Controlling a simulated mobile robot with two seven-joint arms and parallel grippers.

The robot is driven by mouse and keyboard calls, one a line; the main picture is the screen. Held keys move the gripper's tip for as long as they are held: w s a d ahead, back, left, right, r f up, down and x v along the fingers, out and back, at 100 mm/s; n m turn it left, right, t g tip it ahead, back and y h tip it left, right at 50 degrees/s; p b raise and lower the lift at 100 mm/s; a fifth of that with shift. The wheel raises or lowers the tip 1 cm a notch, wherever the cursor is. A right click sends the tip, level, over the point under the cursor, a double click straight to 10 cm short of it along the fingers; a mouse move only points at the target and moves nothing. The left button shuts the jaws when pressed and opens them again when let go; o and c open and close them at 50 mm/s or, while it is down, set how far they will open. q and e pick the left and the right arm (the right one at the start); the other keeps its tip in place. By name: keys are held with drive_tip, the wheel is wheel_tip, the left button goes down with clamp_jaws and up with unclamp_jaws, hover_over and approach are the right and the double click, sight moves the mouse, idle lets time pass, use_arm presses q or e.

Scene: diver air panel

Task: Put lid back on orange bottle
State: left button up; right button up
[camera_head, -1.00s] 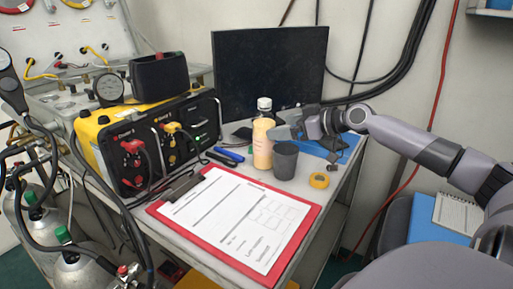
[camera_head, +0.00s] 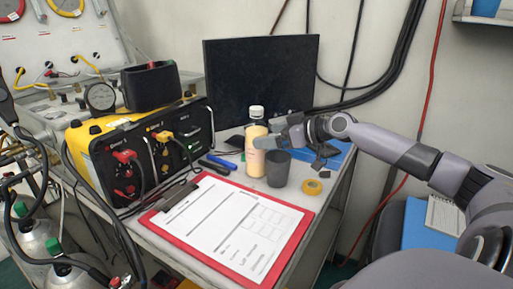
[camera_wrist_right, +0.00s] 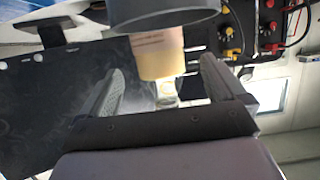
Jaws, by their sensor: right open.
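The bottle (camera_head: 256,155) with pale orange contents stands upright on the table, left of the dark grey cup (camera_head: 277,168). Its narrow top (camera_head: 256,113) looks clear and whitish; I cannot tell whether a lid is on it. I cannot pick out a separate lid. My right gripper (camera_head: 271,141) is open beside the bottle's upper part, behind the cup. In the right wrist view the bottle (camera_wrist_right: 160,55) appears upside down between the two spread fingers, its neck pointing down. Whether the fingers touch it is unclear. My left gripper is not in view.
A red clipboard (camera_head: 159,220) with paper lies in front of the bottle. A yellow tape roll (camera_head: 312,187) sits right of the cup. Blue-handled pliers (camera_head: 218,162) lie to the left. A yellow-black air panel box (camera_head: 95,142) stands left, and a dark monitor (camera_head: 262,75) stands behind.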

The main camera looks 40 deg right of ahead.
sight(257, 136)
idle(0.4)
drive_tip(key=shift+p+x, duration=0.5)
drive_tip(key=shift+x, duration=0.5)
drive_tip(key=shift+p+x, duration=0.45)
drive_tip(key=shift+x, duration=1.2)
drive_tip(key=c, duration=1.4)
drive_tip(key=shift+d+r, duration=0.1)
drive_tip(key=shift+r, duration=0.1)
